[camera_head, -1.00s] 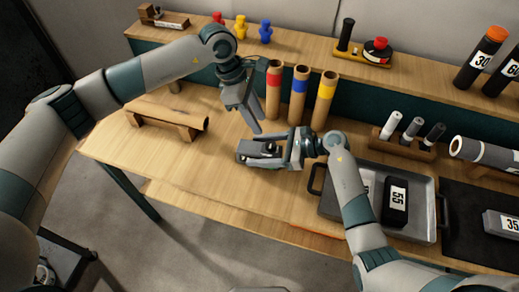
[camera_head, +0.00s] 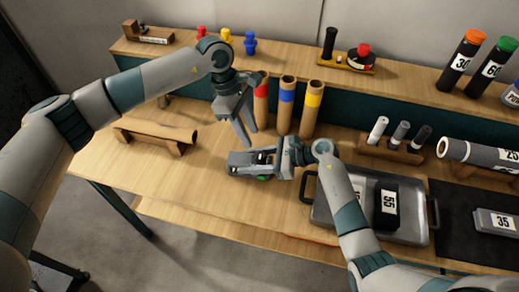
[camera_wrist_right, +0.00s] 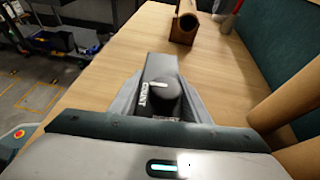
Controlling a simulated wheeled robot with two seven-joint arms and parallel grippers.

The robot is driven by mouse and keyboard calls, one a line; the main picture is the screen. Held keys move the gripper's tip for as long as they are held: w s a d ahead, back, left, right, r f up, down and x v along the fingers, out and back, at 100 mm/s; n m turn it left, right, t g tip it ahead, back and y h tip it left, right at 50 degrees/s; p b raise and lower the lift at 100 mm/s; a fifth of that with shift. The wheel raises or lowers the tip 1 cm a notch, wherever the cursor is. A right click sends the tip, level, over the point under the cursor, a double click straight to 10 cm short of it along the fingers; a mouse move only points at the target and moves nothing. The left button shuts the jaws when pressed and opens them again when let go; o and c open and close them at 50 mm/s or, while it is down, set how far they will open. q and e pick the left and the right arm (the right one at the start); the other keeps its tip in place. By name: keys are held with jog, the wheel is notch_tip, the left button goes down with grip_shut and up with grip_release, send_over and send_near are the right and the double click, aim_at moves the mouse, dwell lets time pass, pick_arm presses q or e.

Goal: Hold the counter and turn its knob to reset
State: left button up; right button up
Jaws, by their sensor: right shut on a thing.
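The counter (camera_head: 240,163) is a small dark device just above or on the table, left of the tray. In the right wrist view it shows as a dark block (camera_wrist_right: 161,69) with "COUNT" lettering and a round black knob (camera_wrist_right: 167,96) bearing a white mark. My right gripper (camera_head: 262,160) is shut on the counter, with a finger on each side; it also shows in the right wrist view (camera_wrist_right: 158,92). My left gripper (camera_head: 248,135) points down just above the counter, its two fingers apart and empty. Whether its tips touch the knob cannot be told; they appear clear of it.
Cardboard tubes with red, blue and yellow bands (camera_head: 285,105) stand close behind my left gripper. A tube on a wooden stand (camera_head: 155,132) is at left. A metal tray (camera_head: 360,228) with a black "55" box (camera_head: 387,205) is at right. The front table edge is near.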

aim_at(260, 154)
pick_arm(q)
jog(key=w+d+r+m+g+y, duration=0.3)
jog(key=w+d+m+y, duration=0.1)
jog(key=m, duration=1.2)
jog(key=shift+d, duration=0.2)
jog(key=x, duration=1.2)
jog(key=shift+w+a, duration=0.1)
jog(key=c, duration=0.8)
